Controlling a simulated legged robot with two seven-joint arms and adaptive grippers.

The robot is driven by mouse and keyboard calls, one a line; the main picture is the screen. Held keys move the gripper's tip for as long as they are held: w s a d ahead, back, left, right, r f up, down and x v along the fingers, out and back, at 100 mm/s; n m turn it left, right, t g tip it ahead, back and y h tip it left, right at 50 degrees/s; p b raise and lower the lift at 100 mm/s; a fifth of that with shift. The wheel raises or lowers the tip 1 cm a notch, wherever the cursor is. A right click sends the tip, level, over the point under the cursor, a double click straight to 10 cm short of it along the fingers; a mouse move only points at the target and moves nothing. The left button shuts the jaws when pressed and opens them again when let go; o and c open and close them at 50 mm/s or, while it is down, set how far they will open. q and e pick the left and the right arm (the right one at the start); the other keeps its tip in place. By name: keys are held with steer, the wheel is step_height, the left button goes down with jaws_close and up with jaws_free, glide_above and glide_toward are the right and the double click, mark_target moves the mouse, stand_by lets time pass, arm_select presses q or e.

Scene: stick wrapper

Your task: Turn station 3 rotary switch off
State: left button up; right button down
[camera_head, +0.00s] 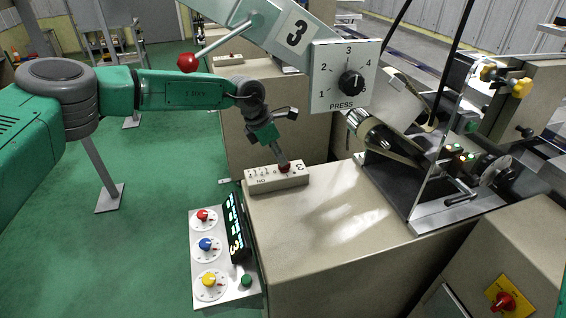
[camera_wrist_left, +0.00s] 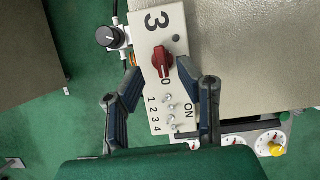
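The station 3 switch box is a long white box (camera_head: 262,180) marked 3 on the corner of the beige cabinet. Its red rotary switch (camera_head: 285,168) is at the box's right end in the head view. In the wrist view the red knob (camera_wrist_left: 162,61) lies lengthwise along the box, with a 0 below it; I cannot tell which end is its pointer. My left gripper (camera_head: 283,150) is right above the knob. In the wrist view its two fingers (camera_wrist_left: 159,68) are apart on either side of the box, the knob between their tips. Contact is not clear. My right gripper is not seen.
Several small toggles (camera_wrist_left: 172,106) sit on the same box near ON. A panel with red, blue and yellow dials (camera_head: 206,244) hangs at the cabinet's left. A press dial plate (camera_head: 343,75) and red-ball lever (camera_head: 188,62) are above. The cabinet top (camera_head: 330,215) is clear.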

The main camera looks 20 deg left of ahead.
mark_target(268, 172)
arm_select(q)
steer(key=v, duration=0.8)
steer(key=shift+a, duration=0.15)
steer(key=shift+r, duration=0.15)
steer(key=shift+s, duration=0.1)
